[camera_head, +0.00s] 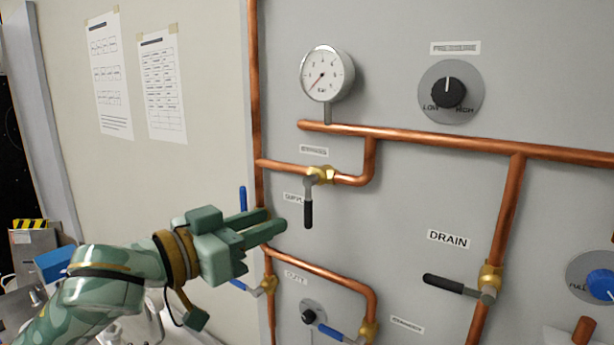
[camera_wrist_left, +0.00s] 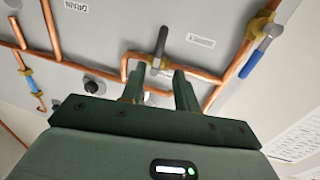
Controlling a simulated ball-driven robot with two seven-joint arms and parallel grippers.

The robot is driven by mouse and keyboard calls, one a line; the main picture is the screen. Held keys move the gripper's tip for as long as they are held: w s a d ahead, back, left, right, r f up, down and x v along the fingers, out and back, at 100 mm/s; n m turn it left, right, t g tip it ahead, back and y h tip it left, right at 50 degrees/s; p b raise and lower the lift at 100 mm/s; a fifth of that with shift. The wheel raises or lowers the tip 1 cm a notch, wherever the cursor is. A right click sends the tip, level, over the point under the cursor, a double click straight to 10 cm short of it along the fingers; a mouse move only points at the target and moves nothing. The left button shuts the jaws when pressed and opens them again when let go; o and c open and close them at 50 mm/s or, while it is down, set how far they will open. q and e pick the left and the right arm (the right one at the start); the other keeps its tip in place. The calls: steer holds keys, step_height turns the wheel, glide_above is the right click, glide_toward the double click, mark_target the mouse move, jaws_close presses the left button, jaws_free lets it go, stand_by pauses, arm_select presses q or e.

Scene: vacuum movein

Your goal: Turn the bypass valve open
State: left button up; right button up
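The bypass valve shows in the head view as a brass body (camera_head: 320,175) under a small label, with a black lever (camera_head: 308,212) hanging straight down. In the left wrist view, which is upside down, the lever (camera_wrist_left: 161,42) points up in the picture, beyond the fingertips and roughly in line with the gap between them. My right gripper is not in view.
Copper pipes (camera_head: 440,140) run across the grey panel. A gauge (camera_head: 327,74) and a pressure knob (camera_head: 449,92) are above. The drain valve's black lever (camera_head: 444,284) is at lower right. A blue lever (camera_head: 243,199) stands just behind my left gripper.

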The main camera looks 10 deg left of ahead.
mark_target(305, 209)
arm_select(q)
steer(key=x, duration=0.9)
steer(key=shift+w+d+f, duration=0.15)
steer(key=shift+w+d, duration=0.05)
steer(key=shift+d, duration=0.05)
jaws_close()
